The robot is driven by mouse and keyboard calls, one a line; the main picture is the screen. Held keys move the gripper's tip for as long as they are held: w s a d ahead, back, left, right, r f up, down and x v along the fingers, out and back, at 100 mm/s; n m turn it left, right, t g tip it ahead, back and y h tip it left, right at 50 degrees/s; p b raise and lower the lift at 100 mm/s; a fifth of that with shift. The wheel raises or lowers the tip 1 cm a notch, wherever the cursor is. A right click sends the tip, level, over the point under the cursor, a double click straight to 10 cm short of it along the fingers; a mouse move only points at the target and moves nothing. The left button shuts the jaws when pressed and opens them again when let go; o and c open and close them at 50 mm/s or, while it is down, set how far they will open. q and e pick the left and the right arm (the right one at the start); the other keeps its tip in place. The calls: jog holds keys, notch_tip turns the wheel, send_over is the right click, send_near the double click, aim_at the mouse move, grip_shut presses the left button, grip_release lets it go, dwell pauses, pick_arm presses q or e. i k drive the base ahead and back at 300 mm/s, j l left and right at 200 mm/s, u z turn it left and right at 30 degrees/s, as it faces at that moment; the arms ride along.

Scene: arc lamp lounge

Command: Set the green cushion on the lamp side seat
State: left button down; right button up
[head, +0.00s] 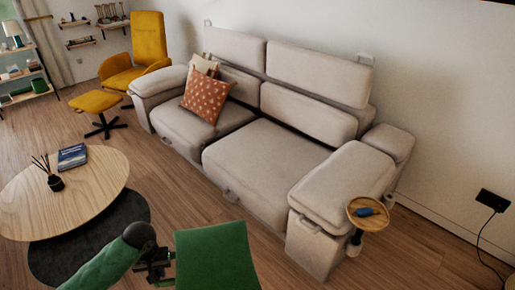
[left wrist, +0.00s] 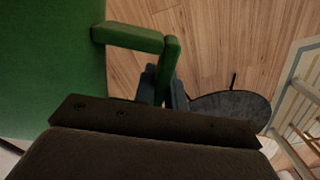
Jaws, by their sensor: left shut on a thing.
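The green cushion (head: 215,255) is at the bottom middle of the head view, in front of the sofa, with its lower part cut off by the frame. My left gripper (head: 158,266) is at its left edge and shut on it. In the left wrist view the cushion (left wrist: 50,70) fills the left side, and a green bar-like part of it reaches between the dark fingers (left wrist: 165,88). The beige sofa (head: 250,165) has a left seat (head: 185,130) and a right seat (head: 250,160). No arc lamp shows, so I cannot tell which seat is the lamp side. My right gripper is out of view.
Patterned orange (head: 205,97) and beige (head: 205,66) pillows lie on the left seat; the right seat is bare. An oval wooden table (head: 95,185) with a book (head: 72,157) stands left. A small round table (head: 366,222) stands by the right armrest. A yellow footstool (head: 95,101) is farther back.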

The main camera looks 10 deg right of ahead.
aim_at(262, 151)
jog(key=i+j, duration=0.25)
jog(key=i, duration=0.25)
jog(key=i+j+z, duration=0.1)
jog(key=i+j, duration=0.2)
jog(key=i, duration=0.2)
jog(key=i+j, duration=0.3)
jog(key=i, duration=0.2)
jog(key=i+j+z, duration=0.1)
jog(key=z, duration=1.1)
jog(key=i+j, duration=0.05)
